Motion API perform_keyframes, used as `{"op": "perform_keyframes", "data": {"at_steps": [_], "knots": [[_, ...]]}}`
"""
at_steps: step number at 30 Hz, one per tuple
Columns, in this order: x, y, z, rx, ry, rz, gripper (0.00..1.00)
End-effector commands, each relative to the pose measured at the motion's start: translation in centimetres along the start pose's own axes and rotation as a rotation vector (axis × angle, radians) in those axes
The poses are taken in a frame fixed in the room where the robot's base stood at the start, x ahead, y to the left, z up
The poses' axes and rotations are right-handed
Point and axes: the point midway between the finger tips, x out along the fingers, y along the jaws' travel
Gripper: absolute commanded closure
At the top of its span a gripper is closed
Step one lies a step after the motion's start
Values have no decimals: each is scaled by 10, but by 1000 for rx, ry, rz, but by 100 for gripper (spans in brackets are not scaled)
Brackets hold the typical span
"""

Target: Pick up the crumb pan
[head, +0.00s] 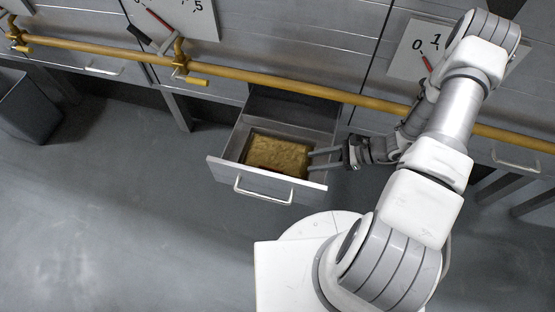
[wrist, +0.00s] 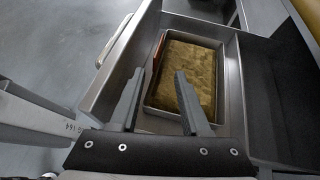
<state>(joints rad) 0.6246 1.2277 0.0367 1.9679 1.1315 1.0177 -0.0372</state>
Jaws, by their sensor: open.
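The crumb pan (head: 277,155) is a shallow rectangular pan with a yellow-brown, crumbly-looking surface, lying inside an open drawer. It also shows in the wrist view (wrist: 187,77), where its thin rim is visible and a reddish-orange strip runs along its left side. My gripper (head: 312,160) comes in from the right, with its fingers over the drawer's right wall. In the wrist view my gripper (wrist: 155,85) is open, its two fingers apart and pointing at the near end of the pan. Nothing is between the fingers. I cannot tell whether a finger touches the pan.
The metal drawer (head: 262,187) has a front handle (head: 263,192) and raised walls around the pan. A yellow pipe (head: 290,89) with valves runs along the cabinets above. Gauges hang on the cabinet fronts. A dark bin (head: 28,108) stands at the left.

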Motion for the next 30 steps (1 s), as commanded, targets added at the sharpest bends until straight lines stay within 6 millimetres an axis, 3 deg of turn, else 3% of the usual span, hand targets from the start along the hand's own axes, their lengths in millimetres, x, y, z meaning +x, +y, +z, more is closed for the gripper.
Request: {"op": "perform_keyframes", "data": {"at_steps": [3, 7, 14, 24, 30], "knots": [[28, 1, -2, 0, -2, 3, 53], [50, 1, -2, -1, -1, 3, 53], [66, 1, -1, -1, 2, 1, 53], [112, 6, -3, -3, 0, 2, 53], [116, 6, -1, -2, 1, 0, 53]]}}
